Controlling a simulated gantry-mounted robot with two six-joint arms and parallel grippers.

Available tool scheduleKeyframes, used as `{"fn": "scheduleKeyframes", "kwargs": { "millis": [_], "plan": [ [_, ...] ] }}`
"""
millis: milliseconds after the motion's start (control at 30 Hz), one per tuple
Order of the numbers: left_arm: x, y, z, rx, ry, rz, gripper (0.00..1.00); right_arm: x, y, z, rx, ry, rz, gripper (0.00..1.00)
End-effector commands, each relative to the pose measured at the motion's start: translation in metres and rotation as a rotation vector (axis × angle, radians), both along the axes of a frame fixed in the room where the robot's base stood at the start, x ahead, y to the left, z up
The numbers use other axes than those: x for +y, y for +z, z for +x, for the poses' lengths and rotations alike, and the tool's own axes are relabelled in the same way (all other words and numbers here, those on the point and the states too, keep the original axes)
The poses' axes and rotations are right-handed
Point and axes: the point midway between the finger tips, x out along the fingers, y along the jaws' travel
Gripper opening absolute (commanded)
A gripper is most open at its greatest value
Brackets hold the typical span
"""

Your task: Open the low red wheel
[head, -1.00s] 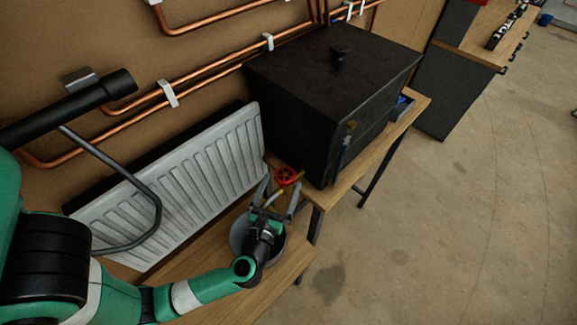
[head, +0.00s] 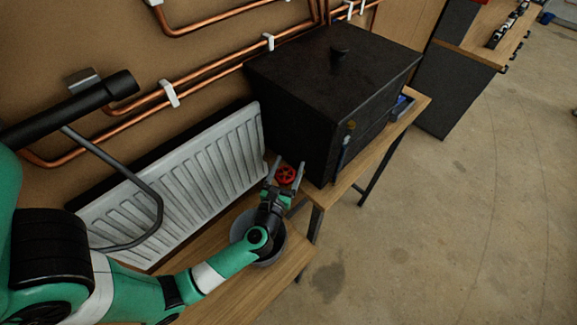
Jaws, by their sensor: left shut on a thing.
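The low red wheel (head: 286,175) is a small red handwheel beside the lower right end of the white radiator (head: 185,185). My left gripper (head: 286,174) reaches it from the front, with one grey finger on each side of the wheel. The fingers are shut on the wheel's rim. The stem behind the wheel is hidden by the gripper. My right gripper is not in view.
A black box (head: 320,85) with a lid knob stands close to the right of the wheel, on a wooden bench (head: 345,185). A grey bucket (head: 272,250) sits under my left wrist. Copper pipes (head: 205,78) run along the wall. The floor at right is clear.

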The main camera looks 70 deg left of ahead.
Motion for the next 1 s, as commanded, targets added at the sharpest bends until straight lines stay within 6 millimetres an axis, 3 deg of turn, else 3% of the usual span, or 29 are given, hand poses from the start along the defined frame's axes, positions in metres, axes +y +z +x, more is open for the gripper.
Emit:
{"fn": "scheduleKeyframes", "kwargs": {
  "millis": [33,133,667,1000],
  "plan": [
    [0.0,0.0,0.0,0.0,0.0,0.0,0.33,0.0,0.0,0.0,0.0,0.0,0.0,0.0],
    [0.0,0.0,0.0,0.0,0.0,0.0,0.18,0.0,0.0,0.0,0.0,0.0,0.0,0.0],
    [0.001,-0.002,-0.002,-0.004,0.149,0.0,0.18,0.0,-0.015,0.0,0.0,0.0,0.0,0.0],
    [0.005,-0.006,-0.009,-0.008,0.448,-0.001,0.18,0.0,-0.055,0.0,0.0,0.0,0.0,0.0]
  ]
}}
